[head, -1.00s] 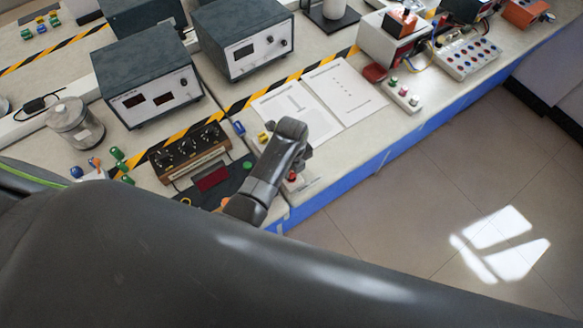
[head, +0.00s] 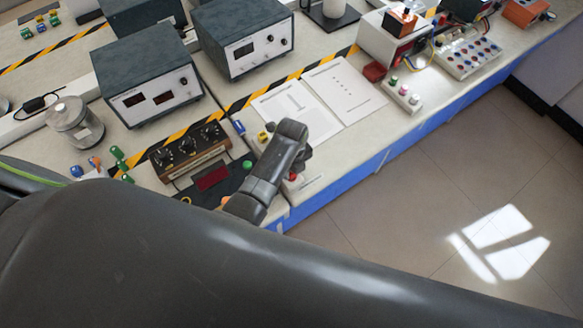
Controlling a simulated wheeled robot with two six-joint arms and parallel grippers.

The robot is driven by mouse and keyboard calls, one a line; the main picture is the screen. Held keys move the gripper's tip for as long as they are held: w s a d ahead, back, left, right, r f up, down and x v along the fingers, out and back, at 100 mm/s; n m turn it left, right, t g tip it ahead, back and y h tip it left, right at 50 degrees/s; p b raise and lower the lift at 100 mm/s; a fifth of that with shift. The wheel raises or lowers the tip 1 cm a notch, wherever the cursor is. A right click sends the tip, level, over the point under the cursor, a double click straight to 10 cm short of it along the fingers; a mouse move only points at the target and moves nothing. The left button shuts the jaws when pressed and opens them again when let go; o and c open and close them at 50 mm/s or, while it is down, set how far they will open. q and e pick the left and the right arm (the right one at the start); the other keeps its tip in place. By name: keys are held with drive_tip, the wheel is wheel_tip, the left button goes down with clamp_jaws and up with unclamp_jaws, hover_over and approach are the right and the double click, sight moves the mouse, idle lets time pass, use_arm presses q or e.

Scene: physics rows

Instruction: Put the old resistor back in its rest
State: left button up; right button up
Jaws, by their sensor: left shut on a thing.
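My left gripper (head: 299,156) is over the bench near its front edge, past the dark decade box and close to the small yellow part (head: 263,137). Its wrist hides most of the fingers. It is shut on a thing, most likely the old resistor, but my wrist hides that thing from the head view. A small blue part (head: 239,127) stands left of the yellow one. I cannot make out which spot is the resistor's rest. My right gripper is not in view.
A knobbed box (head: 188,148) and a dark panel with a red display (head: 212,178) stand left of the gripper. White sheets (head: 345,88) lie behind it. Two grey instruments (head: 150,85) (head: 243,40) stand farther back. The blue bench edge (head: 375,165) drops to the floor.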

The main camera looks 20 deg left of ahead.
use_arm(q)
drive_tip(key=shift+f+b, duration=0.3)
drive_tip(key=shift+f, duration=0.4)
idle(0.5)
drive_tip(key=o, duration=1.4)
drive_tip(key=shift+o, duration=0.2)
drive_tip(key=shift+r, duration=0.1)
drive_tip(key=shift+r+p, duration=0.3)
drive_tip(key=shift+r, duration=2.9)
